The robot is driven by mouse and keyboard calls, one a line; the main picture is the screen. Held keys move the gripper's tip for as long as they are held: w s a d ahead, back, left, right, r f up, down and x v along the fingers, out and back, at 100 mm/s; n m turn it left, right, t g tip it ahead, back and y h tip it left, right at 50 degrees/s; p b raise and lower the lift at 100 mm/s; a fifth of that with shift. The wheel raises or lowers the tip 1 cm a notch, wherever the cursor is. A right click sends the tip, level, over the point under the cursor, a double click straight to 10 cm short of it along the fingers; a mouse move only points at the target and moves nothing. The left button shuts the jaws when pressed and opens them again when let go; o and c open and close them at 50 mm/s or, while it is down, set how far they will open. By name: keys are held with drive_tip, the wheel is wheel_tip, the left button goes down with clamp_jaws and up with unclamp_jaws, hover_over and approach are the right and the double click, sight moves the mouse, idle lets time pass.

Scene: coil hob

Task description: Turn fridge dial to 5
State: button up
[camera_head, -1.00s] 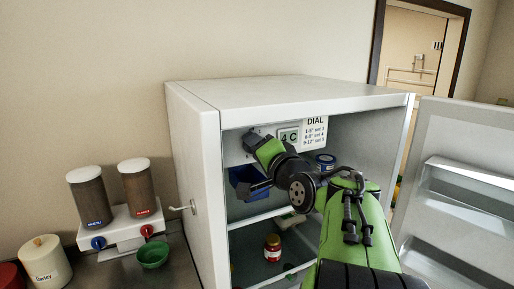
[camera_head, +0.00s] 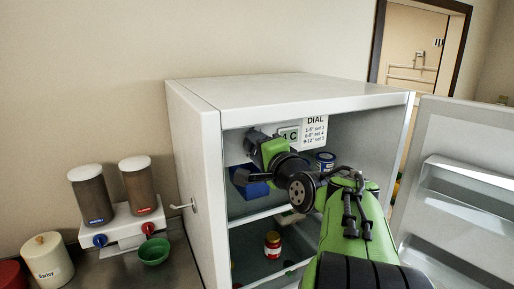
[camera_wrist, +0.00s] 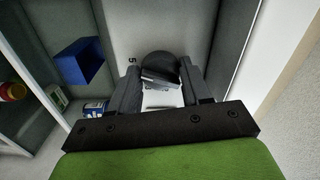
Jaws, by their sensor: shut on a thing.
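The fridge (camera_head: 285,90) stands open with its door (camera_head: 465,165) swung to the right. Inside, my gripper (camera_head: 258,138) reaches to the upper left of the back wall and hides the dial in the head view. In the wrist view the dial is a dark round knob (camera_wrist: 160,64), with my gripper's fingers shut on it from both sides. A digit 5 (camera_wrist: 104,58) shows on the wall to the left of the dial. The dial's pointer cannot be made out. A display (camera_head: 293,134) reading 4 C is partly covered by my gripper.
A DIAL notice (camera_head: 315,130) hangs at the upper right of the back wall. A blue bin (camera_head: 250,186), a blue tin (camera_head: 325,160) and a red-labelled jar (camera_head: 272,243) stand on shelves close to my arm. The fridge's side walls leave little room.

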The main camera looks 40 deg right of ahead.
drive_tip(key=shift+f, duration=0.1)
drive_tip(key=o, duration=1.1)
drive_tip(key=shift+c, duration=0.2)
drive_tip(key=shift+s, duration=0.1)
drive_tip(key=b+v, duration=0.3)
drive_tip(key=v, duration=1.2)
drive_tip(key=shift+s+a+b, duration=0.2)
drive_tip(key=shift+s+b, duration=0.1)
drive_tip(key=shift+b, duration=0.1)
